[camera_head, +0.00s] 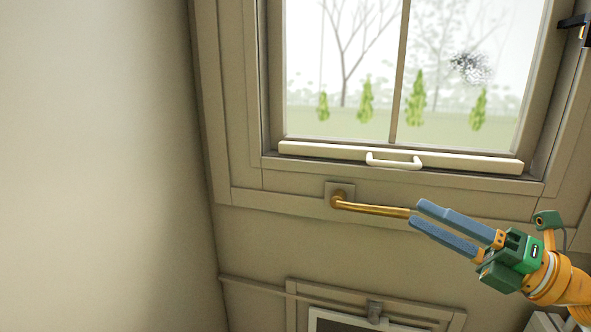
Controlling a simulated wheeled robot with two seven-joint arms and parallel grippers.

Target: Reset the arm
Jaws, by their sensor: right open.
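My right gripper (417,213) comes in from the lower right, with two blue-grey fingers pointing left and slightly up. The fingers are apart, and I see nothing held between them. Its green and orange wrist is at the lower right. A brass lever handle (372,208) on a square plate sticks out to the right below the window. Its free end shows right at my fingertips. I cannot tell whether they touch. My left gripper is not in view.
A window (398,80) with a white pull handle (394,161) on its lower rail is above my gripper. A framed panel with a grey fitting (375,312) is below. A plain wall (95,170) fills the left. A dark fitting (573,21) shows at the top right.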

